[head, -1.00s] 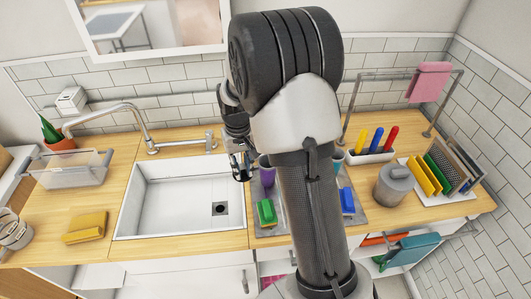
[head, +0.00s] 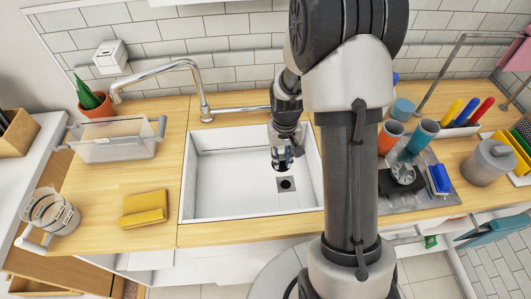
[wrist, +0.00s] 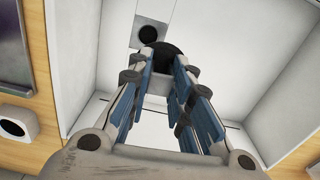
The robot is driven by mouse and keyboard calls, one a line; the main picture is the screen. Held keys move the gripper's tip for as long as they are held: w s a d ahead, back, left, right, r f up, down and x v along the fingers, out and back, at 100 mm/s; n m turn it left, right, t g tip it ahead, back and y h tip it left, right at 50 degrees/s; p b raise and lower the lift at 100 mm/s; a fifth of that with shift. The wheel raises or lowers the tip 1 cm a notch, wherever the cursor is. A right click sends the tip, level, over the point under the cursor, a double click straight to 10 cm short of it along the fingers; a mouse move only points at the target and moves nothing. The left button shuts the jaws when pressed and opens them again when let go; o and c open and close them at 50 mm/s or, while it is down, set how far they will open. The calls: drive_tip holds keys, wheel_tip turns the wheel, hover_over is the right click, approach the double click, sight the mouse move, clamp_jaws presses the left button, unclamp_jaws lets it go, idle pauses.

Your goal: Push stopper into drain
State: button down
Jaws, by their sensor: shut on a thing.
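The white sink (head: 215,190) is set in the wooden counter, and its dark round drain (head: 286,184) lies in a grey square on the floor. The drain also shows in the wrist view (wrist: 148,33). My gripper (head: 282,162) is inside the sink outline, above and close to the drain in the picture. In the wrist view its blue-padded fingers (wrist: 167,75) are shut on a black round stopper (wrist: 166,52). The stopper appears just beside the drain there, apart from it. Its underside is hidden, and its height above the sink floor is hard to tell.
A chrome faucet (head: 203,95) stands behind the sink. A yellow cloth (head: 145,208) and a clear bin (head: 110,145) lie left of it. To the right are an orange cup (head: 388,138), a teal cup (head: 422,136), a dark object (head: 403,175) and a blue sponge (head: 438,178).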

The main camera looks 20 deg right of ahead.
drive_tip(key=shift+m, duration=0.3)
drive_tip(key=f, duration=0.1)
drive_tip(key=d+f+b, duration=0.1)
drive_tip(key=f, duration=0.1)
drive_tip(key=d+f, duration=0.1)
drive_tip(key=f, duration=0.1)
drive_tip(key=shift+s+d+f+b, duration=0.2)
drive_tip(key=shift+s+d+b, duration=0.05)
drive_tip(key=shift+b, duration=0.1)
drive_tip(key=shift+f, duration=0.15)
drive_tip(key=shift+f+b, duration=2.2)
drive_tip(key=shift+f, duration=0.8)
drive_tip(key=shift+f+b, duration=0.6)
drive_tip(key=shift+f, duration=0.35)
drive_tip(key=shift+s+a+f, duration=0.1)
drive_tip(key=shift+s+f, duration=0.05)
drive_tip(key=shift+f, duration=0.3)
idle(1.5)
drive_tip(key=c, duration=1.4)
unclamp_jaws()
drive_tip(key=shift+o, duration=0.2)
